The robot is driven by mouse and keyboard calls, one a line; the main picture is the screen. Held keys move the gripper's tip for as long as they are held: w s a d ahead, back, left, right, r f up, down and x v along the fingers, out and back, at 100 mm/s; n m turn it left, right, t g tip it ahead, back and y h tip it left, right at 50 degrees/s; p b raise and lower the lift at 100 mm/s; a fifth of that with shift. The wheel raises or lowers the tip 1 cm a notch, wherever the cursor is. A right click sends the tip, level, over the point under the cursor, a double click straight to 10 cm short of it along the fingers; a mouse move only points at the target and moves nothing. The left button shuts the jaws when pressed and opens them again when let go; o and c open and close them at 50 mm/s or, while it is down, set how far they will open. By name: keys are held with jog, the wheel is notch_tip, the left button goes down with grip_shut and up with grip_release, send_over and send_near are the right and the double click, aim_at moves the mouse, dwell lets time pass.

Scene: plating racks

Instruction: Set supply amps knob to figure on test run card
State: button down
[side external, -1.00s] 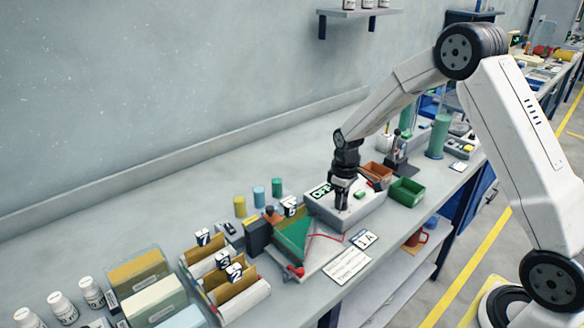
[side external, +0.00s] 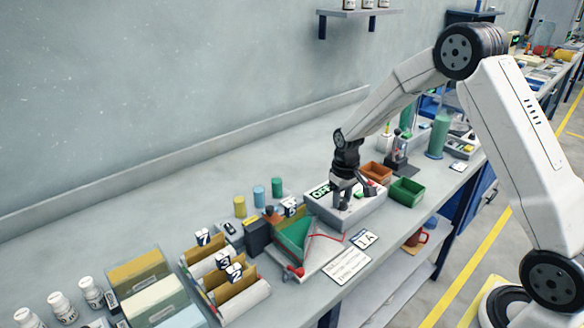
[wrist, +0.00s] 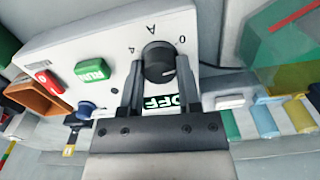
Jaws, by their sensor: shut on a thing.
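The supply amps knob (wrist: 157,60) is black and round, on the white face of the supply box (wrist: 108,38). My gripper (wrist: 160,68) is shut on it, one finger at each side. The dial shows 0 at right, A at top and 4 at left. A pale mark shows near the knob's lower right; its exact setting is hard to read. The display (wrist: 168,102) reads OFF. In the side view my gripper (side external: 347,202) is down on the box (side external: 368,206) and hides the knob. A small card (side external: 364,239) reading 1A lies by a larger text card (side external: 346,265).
The box also has a green RUN button (wrist: 92,69) and a red button (wrist: 43,81). A green bin (side external: 407,191) and an orange bin (side external: 376,172) stand close by on the right. A plating tank (side external: 294,235) with a red wire stands on the left.

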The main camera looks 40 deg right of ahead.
aim_at(342, 200)
jog(key=m, duration=0.3)
jog(key=shift+m, duration=0.4)
jog(key=shift+s+m, duration=0.1)
jog(key=shift+m, duration=1.8)
jog(key=shift+c, duration=1.5)
grip_release()
jog(key=shift+r, duration=0.1)
jog(key=shift+r, duration=3.8)
